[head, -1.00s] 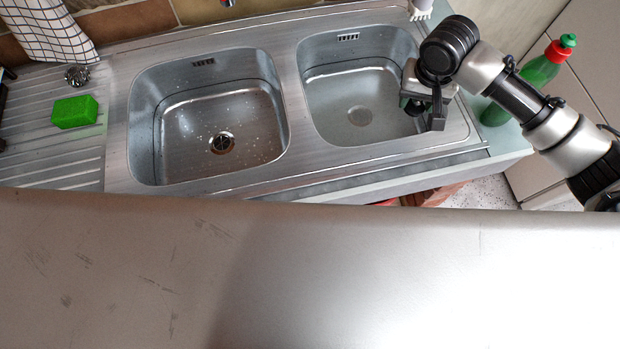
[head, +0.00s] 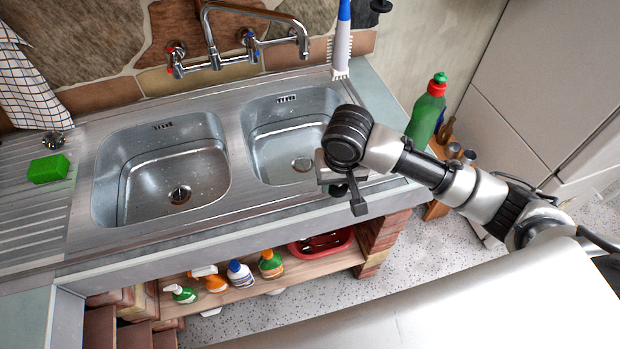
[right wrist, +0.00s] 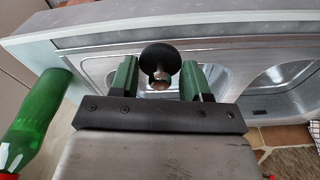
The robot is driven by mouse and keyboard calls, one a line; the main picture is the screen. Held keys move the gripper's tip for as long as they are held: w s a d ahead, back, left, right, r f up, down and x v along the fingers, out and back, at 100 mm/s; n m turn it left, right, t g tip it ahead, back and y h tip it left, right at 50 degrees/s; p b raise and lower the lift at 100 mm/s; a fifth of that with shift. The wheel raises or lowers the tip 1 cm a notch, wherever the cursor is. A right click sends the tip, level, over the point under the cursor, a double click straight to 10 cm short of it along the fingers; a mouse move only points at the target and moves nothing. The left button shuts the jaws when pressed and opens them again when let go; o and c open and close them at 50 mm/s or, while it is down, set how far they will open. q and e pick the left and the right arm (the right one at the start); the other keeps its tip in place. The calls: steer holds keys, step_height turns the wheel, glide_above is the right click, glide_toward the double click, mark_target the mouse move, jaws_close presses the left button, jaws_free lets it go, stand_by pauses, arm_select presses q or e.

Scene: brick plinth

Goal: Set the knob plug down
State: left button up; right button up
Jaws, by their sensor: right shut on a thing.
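The knob plug (right wrist: 160,62), a black disc with a metal knob, sits between the two green fingers of my right gripper (right wrist: 160,80) in the right wrist view. In the head view my right gripper (head: 345,190) is over the front right corner of the right basin (head: 290,145). My left gripper is not in view.
The left basin (head: 165,170) is empty. A green sponge (head: 48,168) and a small metal round item (head: 52,141) lie on the left drainer. A green bottle (head: 425,115) stands right of the sink, a brush (head: 342,45) and tap (head: 240,50) behind. Bottles (head: 240,273) stand on a shelf below.

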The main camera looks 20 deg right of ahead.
steer(key=w+f, duration=0.1)
steer(key=w, duration=0.1)
steer(key=w+a+f, duration=0.1)
steer(key=w+f, duration=0.1)
steer(key=w, duration=0.1)
steer(key=w+f+p, duration=0.1)
steer(key=w, duration=0.1)
steer(key=shift+w+a+f, duration=0.25)
steer(key=shift+a+f, duration=0.05)
steer(key=shift+a, duration=0.1)
step_height(320, 180, down, 3)
steer(key=shift+p, duration=0.4)
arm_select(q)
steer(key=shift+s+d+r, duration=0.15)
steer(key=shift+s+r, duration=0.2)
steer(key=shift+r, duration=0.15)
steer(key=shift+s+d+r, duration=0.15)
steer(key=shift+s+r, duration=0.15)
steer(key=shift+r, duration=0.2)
arm_select(e)
steer(key=shift+f, duration=0.55)
steer(key=o, duration=0.9)
steer(key=shift+f, duration=0.1)
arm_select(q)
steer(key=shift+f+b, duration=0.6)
arm_select(e)
step_height(320, 180, up, 12)
steer(key=s, duration=0.1)
steer(key=shift+s, duration=0.25)
steer(key=shift+a, duration=0.1)
